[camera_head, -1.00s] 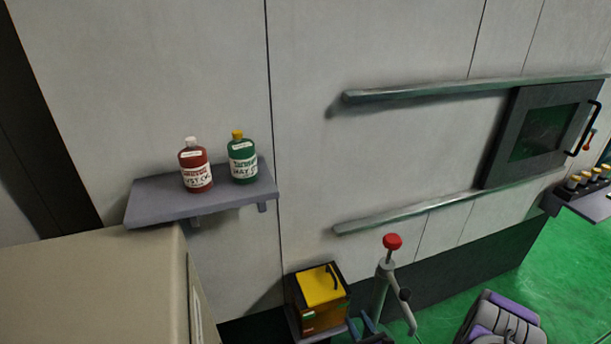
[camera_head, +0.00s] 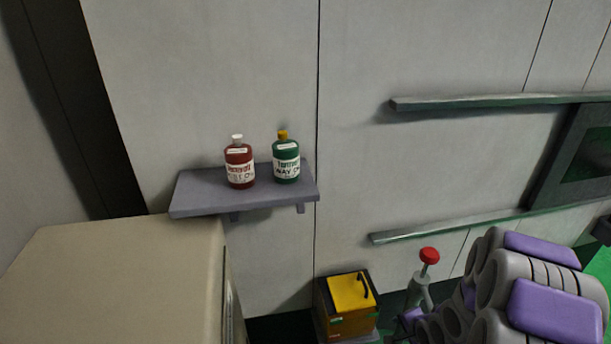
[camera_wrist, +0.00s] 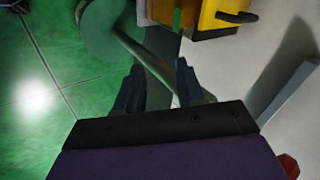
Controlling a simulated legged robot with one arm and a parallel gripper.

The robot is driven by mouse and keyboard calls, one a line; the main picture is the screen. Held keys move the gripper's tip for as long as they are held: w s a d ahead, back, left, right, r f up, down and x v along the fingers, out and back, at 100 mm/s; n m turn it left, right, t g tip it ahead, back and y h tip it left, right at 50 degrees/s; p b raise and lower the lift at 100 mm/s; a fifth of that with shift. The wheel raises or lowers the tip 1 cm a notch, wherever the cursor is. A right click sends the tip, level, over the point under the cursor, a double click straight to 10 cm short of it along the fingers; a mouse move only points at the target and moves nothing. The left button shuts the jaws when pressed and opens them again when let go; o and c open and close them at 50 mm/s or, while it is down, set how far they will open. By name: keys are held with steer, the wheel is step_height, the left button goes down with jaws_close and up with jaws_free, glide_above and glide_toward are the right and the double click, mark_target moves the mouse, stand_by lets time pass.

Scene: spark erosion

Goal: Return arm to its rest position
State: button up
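My arm (camera_head: 540,300), grey with purple panels, is folded up at the lower right of the head view. It hides part of the wall and floor behind it. In the wrist view my gripper (camera_wrist: 157,80) points down over the green floor. Its two dark fingers are spread apart, with no object held between them. A grey post with a round base lies in the view behind the fingers, apart from them as far as I can tell.
A yellow-lidded box (camera_head: 349,293) stands low by the wall, beside a post with a red knob (camera_head: 429,255). A shelf (camera_head: 205,203) holds a red bottle (camera_head: 239,165) and a green bottle (camera_head: 286,162). A beige cabinet (camera_head: 110,285) fills the lower left. Rails (camera_head: 480,103) run along the wall.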

steer(key=s+r+n+g+h, duration=0.2)
steer(key=s+r+n, duration=0.25)
steer(key=r, duration=0.45)
steer(key=s+a+r+n+g, duration=0.2)
steer(key=s+a+r+n, duration=0.1)
steer(key=s, duration=0.5)
steer(key=s+a+r+n+g, duration=0.2)
steer(key=s+a+r, duration=0.3)
steer(key=s+r, duration=0.2)
steer(key=s+a+r+n+g, duration=0.2)
steer(key=s+r, duration=0.4)
steer(key=s, duration=0.5)
steer(key=a+n, duration=0.1)
steer(key=a, duration=0.1)
steer(key=shift+a+n+y, duration=0.35)
steer(key=shift+y, duration=0.05)
